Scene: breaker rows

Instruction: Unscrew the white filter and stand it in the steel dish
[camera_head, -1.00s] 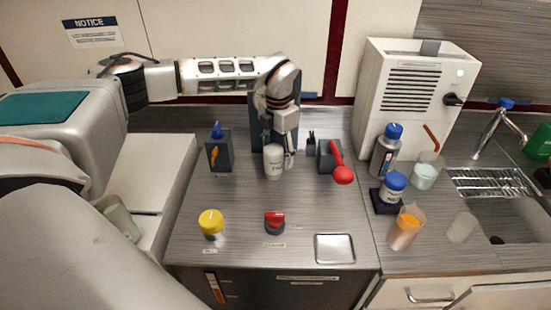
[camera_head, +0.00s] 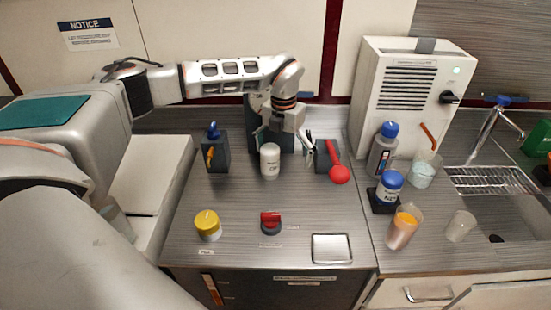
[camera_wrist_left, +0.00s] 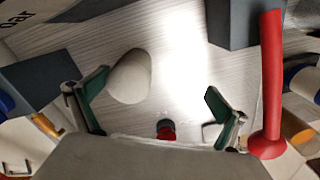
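The white filter (camera_head: 270,161) is a white cylinder with a rounded top, upright in front of the dark mount (camera_head: 262,108) at the back of the counter. I cannot tell whether it is still attached. My left gripper (camera_head: 284,137) is open and empty, its fingers spread above and slightly right of the filter. In the left wrist view the filter (camera_wrist_left: 130,76) lies between the open fingers (camera_wrist_left: 158,84), nearer the left one, with no visible contact. The steel dish (camera_head: 332,248) is a flat, empty square tray near the counter's front edge. My right gripper is not in view.
A red lever (camera_head: 338,170) on a dark block stands close right of the gripper. A dark block with a blue-and-orange valve (camera_head: 213,150) stands left. Bottles and cups stand right.

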